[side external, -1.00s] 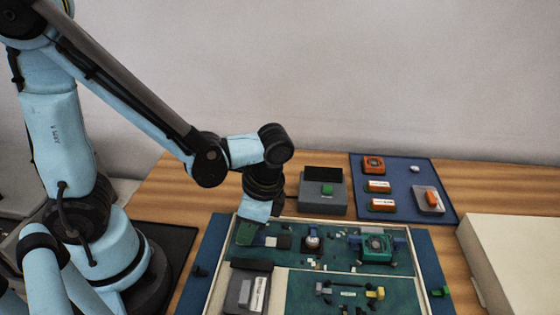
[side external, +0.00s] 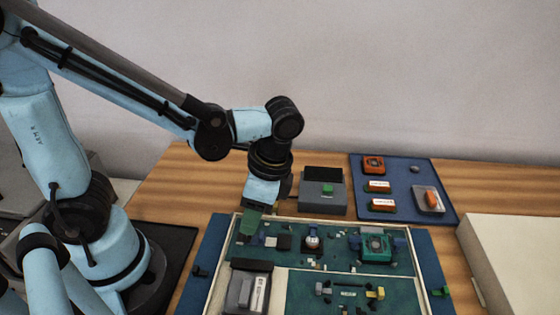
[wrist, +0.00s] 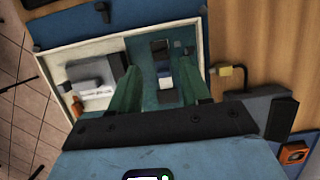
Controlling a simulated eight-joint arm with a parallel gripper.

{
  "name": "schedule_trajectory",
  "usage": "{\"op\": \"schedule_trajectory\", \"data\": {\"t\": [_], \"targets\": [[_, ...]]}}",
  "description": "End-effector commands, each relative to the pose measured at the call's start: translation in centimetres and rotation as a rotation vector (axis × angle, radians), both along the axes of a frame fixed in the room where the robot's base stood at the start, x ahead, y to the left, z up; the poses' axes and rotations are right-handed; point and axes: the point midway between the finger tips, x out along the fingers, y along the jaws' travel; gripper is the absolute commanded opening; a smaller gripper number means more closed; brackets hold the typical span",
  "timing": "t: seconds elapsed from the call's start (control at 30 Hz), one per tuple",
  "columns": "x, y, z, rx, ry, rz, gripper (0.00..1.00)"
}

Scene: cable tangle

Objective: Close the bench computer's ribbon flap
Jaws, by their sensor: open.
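The bench computer (side external: 434,270) is an open, shallow case with a cream rim, green boards inside and blue strips at its sides. Near its back left corner, small blue, dark and pale parts (side external: 270,241) sit in a row on the board. In the wrist view a dark block (wrist: 160,47) and blue and pale parts below it show between my fingers. I cannot tell for sure which of these is the ribbon flap. My gripper (side external: 250,222) has green fingers and points down above this corner. In the wrist view my gripper (wrist: 158,88) is open, with nothing held between its fingers.
A grey box (side external: 322,197) with a green button stands behind the case. A blue mat (side external: 400,175) holds an orange-red fan part, small modules and a tray. Inside the case are a grey drive unit (side external: 240,290) and a green fan block (side external: 376,246). A white box (side external: 515,255) stands at right.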

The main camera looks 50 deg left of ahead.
Motion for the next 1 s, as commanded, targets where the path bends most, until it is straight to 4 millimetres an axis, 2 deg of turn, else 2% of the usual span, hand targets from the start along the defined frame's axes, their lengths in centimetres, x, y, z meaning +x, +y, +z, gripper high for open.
{"op": "schedule_trajectory", "data": {"t": [0.3, 0.5, 0.7, 1.0], "targets": [[0.8, -0.9, 4.3, 0.001, 0.001, 0.000, 0.47], [1.2, -1.3, 6.4, 0.001, 0.001, 0.000, 0.47], [1.4, -1.4, 7.3, 0.001, 0.001, 0.000, 0.47], [1.4, -1.5, 7.3, 0.000, 0.000, 0.001, 0.47]]}}
